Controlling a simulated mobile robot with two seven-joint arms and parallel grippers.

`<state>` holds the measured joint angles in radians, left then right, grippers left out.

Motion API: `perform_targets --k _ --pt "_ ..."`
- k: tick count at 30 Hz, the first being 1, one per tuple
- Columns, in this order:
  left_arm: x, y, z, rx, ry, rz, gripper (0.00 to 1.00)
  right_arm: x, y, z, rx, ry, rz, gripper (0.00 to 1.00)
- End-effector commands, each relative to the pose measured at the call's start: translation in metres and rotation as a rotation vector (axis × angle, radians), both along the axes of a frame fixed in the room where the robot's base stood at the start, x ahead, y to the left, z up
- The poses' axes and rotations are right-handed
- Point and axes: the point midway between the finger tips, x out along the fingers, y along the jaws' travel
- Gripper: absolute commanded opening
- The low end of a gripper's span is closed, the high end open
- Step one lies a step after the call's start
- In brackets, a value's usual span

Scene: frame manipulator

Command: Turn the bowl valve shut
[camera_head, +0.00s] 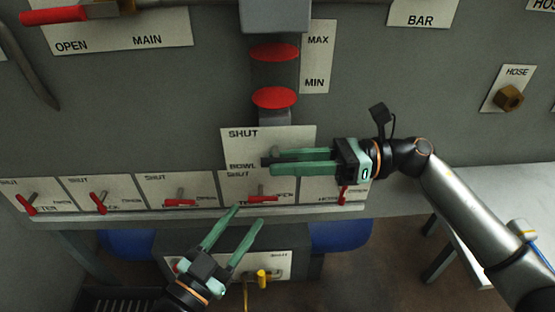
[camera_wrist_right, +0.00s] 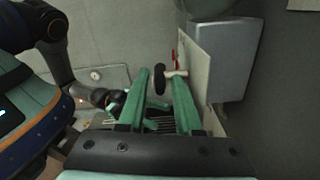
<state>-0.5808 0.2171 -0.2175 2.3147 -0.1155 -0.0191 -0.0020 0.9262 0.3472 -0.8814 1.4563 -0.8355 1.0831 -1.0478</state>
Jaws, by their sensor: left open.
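The bowl valve's plate (camera_head: 240,146), marked SHUT and BOWL, is on the grey panel in the middle of the head view. My right gripper (camera_head: 271,162) reaches across this plate from the right and hides part of it. In the right wrist view, a dark round knob (camera_wrist_right: 159,79) on a pale stem (camera_wrist_right: 176,74) shows between my right gripper's (camera_wrist_right: 161,76) parted green fingers, with a bit of red beside it. I cannot tell whether the fingers touch it.
Red levers (camera_head: 180,203) on labelled plates line the panel's lower edge; one (camera_head: 262,198) is close to my left fingertips. Two red discs (camera_head: 274,97) sit above the bowl plate. A brass hose fitting (camera_head: 509,97) is at right, and a yellow handle (camera_head: 263,277) is below.

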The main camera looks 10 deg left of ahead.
Motion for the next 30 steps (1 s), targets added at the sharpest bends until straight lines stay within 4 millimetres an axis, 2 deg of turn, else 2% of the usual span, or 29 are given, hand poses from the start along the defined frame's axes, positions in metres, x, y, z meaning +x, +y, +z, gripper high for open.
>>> perform_targets --k 5,14,23,30 --pt "0.000 0.000 -0.001 0.000 0.003 0.000 0.50 -0.004 0.014 0.000 -0.001 0.000 0.000 0.33" --pt "0.000 0.000 -0.001 0.000 0.006 0.001 0.50 -0.005 0.016 0.000 0.000 0.000 -0.001 0.33" --pt "0.000 0.000 -0.002 0.000 0.007 0.001 0.50 -0.004 0.016 0.000 0.000 0.000 -0.001 0.01" --pt "0.000 0.000 -0.002 0.000 0.008 0.001 0.50 -0.004 0.016 0.000 0.000 0.000 -0.001 0.00"
